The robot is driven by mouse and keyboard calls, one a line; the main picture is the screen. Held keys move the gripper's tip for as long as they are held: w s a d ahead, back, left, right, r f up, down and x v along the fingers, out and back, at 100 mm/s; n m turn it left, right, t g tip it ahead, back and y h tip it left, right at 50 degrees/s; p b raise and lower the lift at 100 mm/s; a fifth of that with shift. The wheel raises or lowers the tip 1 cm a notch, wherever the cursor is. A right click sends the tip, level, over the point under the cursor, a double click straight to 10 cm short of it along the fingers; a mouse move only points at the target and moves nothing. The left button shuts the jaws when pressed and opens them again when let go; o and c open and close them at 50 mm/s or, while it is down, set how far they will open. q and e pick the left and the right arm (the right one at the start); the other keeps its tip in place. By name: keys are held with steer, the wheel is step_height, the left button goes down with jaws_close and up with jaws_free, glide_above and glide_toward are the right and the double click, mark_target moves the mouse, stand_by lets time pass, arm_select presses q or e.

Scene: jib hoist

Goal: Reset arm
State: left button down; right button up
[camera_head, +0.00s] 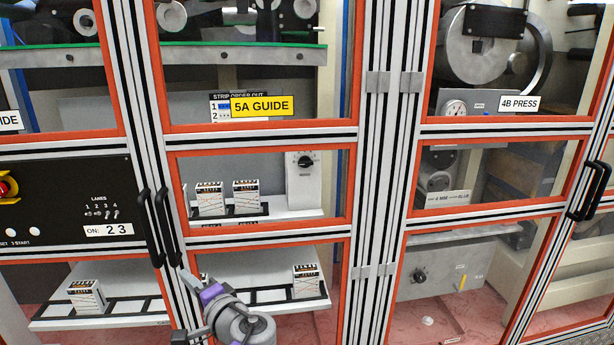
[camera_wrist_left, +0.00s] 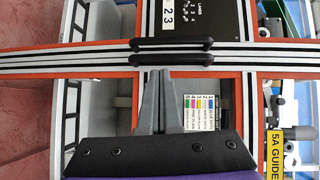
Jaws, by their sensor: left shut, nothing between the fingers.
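My left gripper (camera_head: 188,278) is at the lower left of the head view, in front of the cabinet doors and just below two black vertical door handles. In the left wrist view its grey fingers (camera_wrist_left: 153,90) are together and empty. They point at the two black handles (camera_wrist_left: 170,52), with the tips close to the nearer handle. I cannot tell whether they touch it. In the head view the left handle (camera_head: 150,228) and right handle (camera_head: 168,226) stand side by side on adjoining door frames. My right gripper cannot be made out.
Orange-edged glazed doors fill the view, with a 5A GUIDE label (camera_head: 262,106) and a 4B PRESS label (camera_head: 519,104). A black control panel (camera_head: 60,200) is at the left. More black handles (camera_head: 588,190) are at the right.

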arm_select(q)
steer(key=s+f+n+g+h, duration=0.4)
steer(key=s+f+h, duration=0.2)
steer(key=s+f, duration=0.8)
steer(key=s+d+f+n+g+h+p, duration=0.1)
steer(key=s+d+f+n+h, duration=0.2)
steer(key=s+d+f+h, duration=0.4)
steer(key=s+d, duration=0.2)
steer(key=d, duration=0.1)
steer(key=shift+d+f+p, duration=0.3)
steer(key=shift+d, duration=0.1)
steer(key=shift+a, duration=0.1)
